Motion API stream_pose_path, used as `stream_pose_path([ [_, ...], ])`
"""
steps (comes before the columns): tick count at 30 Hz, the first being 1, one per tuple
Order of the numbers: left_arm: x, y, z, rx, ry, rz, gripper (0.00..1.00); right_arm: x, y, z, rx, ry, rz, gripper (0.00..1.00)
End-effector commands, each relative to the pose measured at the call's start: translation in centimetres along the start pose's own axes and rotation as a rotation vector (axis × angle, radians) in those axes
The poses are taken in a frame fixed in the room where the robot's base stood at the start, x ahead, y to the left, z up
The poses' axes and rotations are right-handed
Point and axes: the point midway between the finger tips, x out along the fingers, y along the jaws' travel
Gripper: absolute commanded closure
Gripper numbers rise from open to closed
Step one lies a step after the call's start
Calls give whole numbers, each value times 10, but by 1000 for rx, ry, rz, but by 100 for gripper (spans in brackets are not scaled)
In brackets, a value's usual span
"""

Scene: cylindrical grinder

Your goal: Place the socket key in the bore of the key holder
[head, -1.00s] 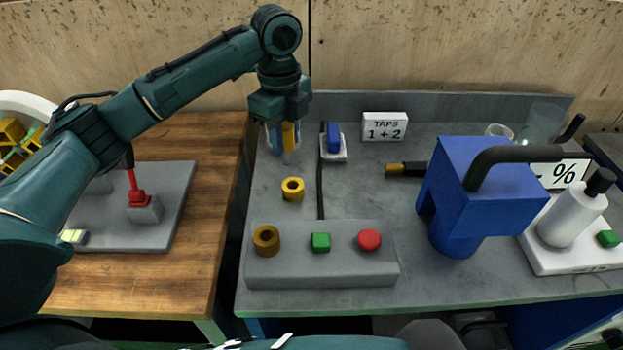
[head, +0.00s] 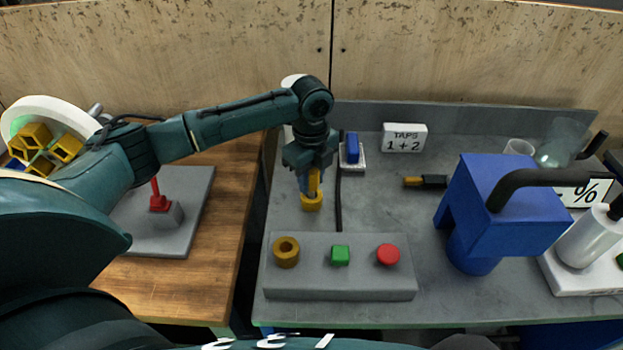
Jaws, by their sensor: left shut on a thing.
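My left gripper (head: 309,186) points down over the grey bench and is shut on the socket key (head: 314,182), a yellow upright piece mostly covered by the fingers. Directly below is a yellow ring-shaped holder (head: 311,203) standing on the bench, which I take for the key holder. The key's lower end meets the top of this holder in the picture. The bore is hidden, so I cannot tell whether the tip is inside it or just above. My right gripper is not in view.
A grey control box (head: 340,280) in front carries a brown ring (head: 286,252), a green button (head: 340,255) and a red button (head: 388,255). A blue block (head: 352,147) on a white base stands behind right. A large blue machine part (head: 505,205) stands farther right.

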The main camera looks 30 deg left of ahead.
Motion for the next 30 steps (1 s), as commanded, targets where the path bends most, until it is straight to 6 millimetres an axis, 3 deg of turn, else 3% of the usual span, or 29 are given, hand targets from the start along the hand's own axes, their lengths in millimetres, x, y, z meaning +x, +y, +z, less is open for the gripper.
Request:
stream_pose_path([
  [3,8,0,0,0,0,0,96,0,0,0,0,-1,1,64],
  [14,12,0,0,1,0,-2,96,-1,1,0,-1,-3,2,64],
  [15,12,0,0,1,0,-2,69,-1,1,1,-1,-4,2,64],
  [22,12,0,0,1,0,-1,50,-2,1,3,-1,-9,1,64],
  [30,10,0,0,1,-1,-2,49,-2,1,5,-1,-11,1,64],
])
